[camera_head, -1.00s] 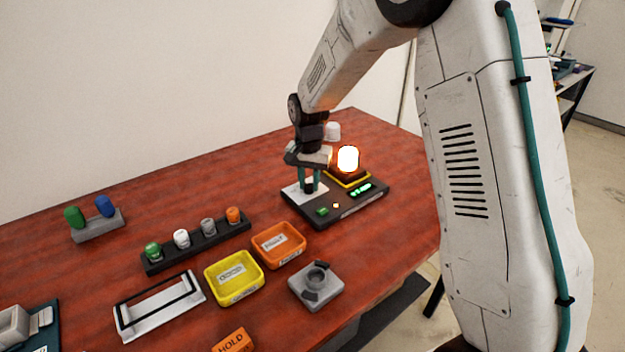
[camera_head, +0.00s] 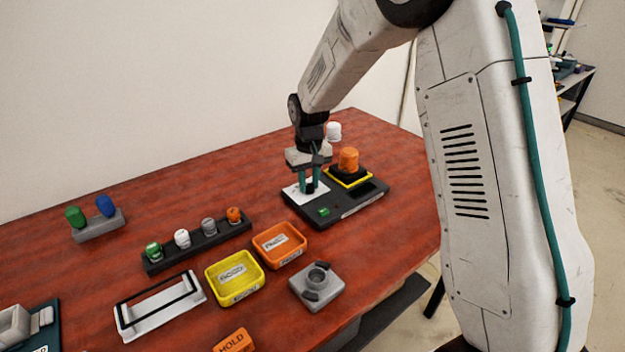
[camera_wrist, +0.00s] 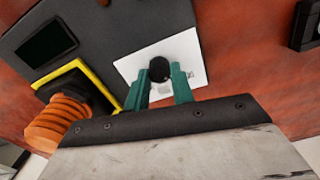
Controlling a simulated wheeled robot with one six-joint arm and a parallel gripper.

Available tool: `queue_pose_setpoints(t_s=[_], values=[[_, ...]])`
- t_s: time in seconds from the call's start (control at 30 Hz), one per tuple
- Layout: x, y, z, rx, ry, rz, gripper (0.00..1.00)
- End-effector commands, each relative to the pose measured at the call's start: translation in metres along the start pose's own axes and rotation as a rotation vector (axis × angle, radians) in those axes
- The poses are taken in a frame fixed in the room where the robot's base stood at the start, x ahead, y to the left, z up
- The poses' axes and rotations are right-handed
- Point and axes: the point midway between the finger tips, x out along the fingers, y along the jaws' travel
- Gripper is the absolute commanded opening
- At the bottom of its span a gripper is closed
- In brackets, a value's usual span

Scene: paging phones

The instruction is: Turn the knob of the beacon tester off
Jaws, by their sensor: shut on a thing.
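The beacon tester (camera_head: 345,207) is a dark flat box at the right of the table. Its black knob (camera_wrist: 159,69) stands on a white plate (camera_wrist: 190,50). My gripper (camera_head: 309,186) is over that plate, with its teal fingers on either side of the knob and shut on it; the fingers also show in the wrist view (camera_wrist: 163,88). An orange beacon (camera_head: 348,160) sits unlit in the yellow-edged socket (camera_head: 352,183) on the tester. The tester's display (camera_wrist: 46,43) is dark. A green button (camera_head: 323,212) is on the tester's front.
A yellow tray (camera_head: 235,296) and an orange tray (camera_head: 281,261) stand left of the tester. A grey fixture (camera_head: 316,300) is in front. A black rack (camera_head: 200,250) holds several coloured beacons. A white cylinder (camera_head: 333,131) stands behind my wrist.

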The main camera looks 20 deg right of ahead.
Motion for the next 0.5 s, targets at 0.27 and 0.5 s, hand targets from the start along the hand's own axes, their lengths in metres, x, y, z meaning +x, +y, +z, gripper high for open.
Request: queue_pose_setpoints(t_s=[0.27,0.5], values=[[-0.0019,-0.0006,-0.0023,-0.136,0.008,0.000,0.01],[-0.0019,0.0004,-0.0021,-0.182,0.007,0.000,0.01]])
